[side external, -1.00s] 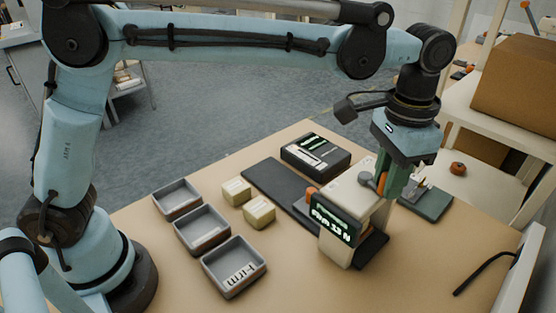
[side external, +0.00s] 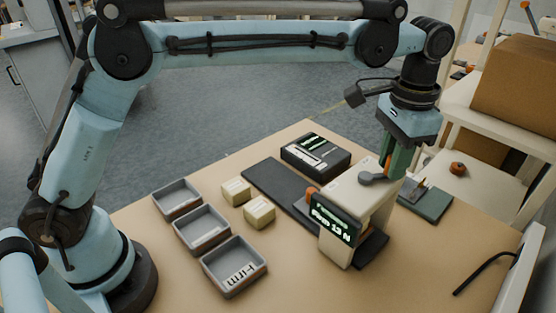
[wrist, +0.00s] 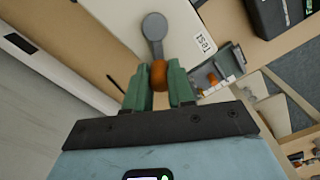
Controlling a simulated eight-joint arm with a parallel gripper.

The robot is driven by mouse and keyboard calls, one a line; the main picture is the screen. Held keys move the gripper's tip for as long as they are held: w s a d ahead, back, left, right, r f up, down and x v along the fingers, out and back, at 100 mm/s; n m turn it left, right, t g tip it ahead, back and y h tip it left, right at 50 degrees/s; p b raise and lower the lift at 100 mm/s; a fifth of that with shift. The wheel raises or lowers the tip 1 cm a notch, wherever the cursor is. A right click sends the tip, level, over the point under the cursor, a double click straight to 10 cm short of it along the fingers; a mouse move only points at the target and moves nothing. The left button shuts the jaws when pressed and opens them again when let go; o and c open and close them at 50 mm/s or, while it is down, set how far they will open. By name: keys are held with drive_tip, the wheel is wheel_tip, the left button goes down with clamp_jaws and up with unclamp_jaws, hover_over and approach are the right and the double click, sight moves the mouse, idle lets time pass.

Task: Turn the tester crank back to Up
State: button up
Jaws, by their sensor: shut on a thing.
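The tester (side external: 352,192) is a cream upright unit with a lit green display (side external: 333,219) that seems to end in "13 N". Its crank (side external: 371,179) is a grey arm on a round hub at the tester's side; in the wrist view the arm (wrist: 154,32) runs from the hub to an orange knob (wrist: 159,75). My gripper (wrist: 157,88) has its two green fingers shut on either side of that knob. No Up mark is legible.
Three grey trays (side external: 201,231) and two cream blocks (side external: 259,211) are on the left of the table. A black device (side external: 316,153) stands behind the tester. A dark green pad with small parts (side external: 427,202) lies to the right.

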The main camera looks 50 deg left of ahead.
drive_tip(key=shift+w, duration=0.1)
drive_tip(key=shift+w+a, duration=0.2)
drive_tip(key=shift+a, duration=0.45)
drive_tip(key=shift+w+a, duration=0.15)
drive_tip(key=shift+a, duration=0.5)
drive_tip(key=shift+s+a, duration=0.25)
drive_tip(key=shift+a, duration=0.4)
drive_tip(key=shift+s+a, duration=0.25)
drive_tip(key=shift+a, duration=0.35)
